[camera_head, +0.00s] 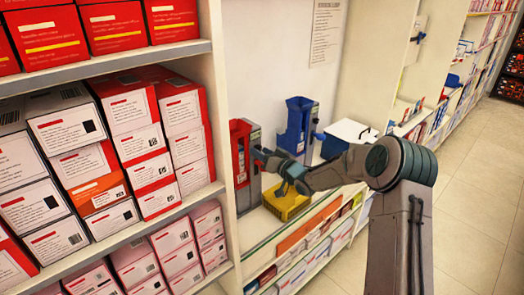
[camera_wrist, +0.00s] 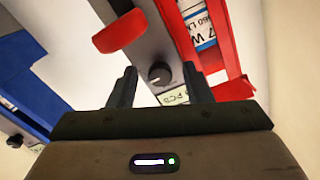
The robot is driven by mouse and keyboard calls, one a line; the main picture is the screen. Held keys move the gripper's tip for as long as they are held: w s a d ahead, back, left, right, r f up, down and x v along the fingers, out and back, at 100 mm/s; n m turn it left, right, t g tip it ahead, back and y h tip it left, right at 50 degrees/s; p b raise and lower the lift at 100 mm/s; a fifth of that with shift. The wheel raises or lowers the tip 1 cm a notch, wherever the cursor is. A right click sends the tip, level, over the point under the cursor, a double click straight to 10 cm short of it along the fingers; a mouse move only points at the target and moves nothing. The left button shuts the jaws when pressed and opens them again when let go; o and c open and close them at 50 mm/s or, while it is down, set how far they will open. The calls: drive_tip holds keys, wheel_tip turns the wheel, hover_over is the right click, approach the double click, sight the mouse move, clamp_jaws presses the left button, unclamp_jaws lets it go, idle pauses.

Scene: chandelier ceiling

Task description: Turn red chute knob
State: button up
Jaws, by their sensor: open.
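The red chute (camera_head: 239,150) stands upright at the left end of the shelf bay, with a grey panel (camera_head: 254,137) on its right side. My gripper (camera_head: 262,156) is close in front of this panel. In the wrist view, a small dark round knob (camera_wrist: 159,73) sits on the grey panel beside the red chute (camera_wrist: 213,62). My open gripper (camera_wrist: 160,79) has one finger on each side of the knob, and I cannot tell whether they touch it. The knob is hidden in the head view.
A blue chute (camera_head: 295,128) stands right of the red one; its blue body shows in the wrist view (camera_wrist: 28,85). A yellow tray (camera_head: 286,203) lies below my wrist. Shelves of boxes (camera_head: 125,115) fill the left. The floor (camera_head: 465,215) is clear.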

drive_tip(key=shift+w+a, duration=0.1)
drive_tip(key=shift+w, duration=0.05)
drive_tip(key=shift+c, duration=0.4)
clamp_jaws()
drive_tip(key=c, duration=0.9)
unclamp_jaws()
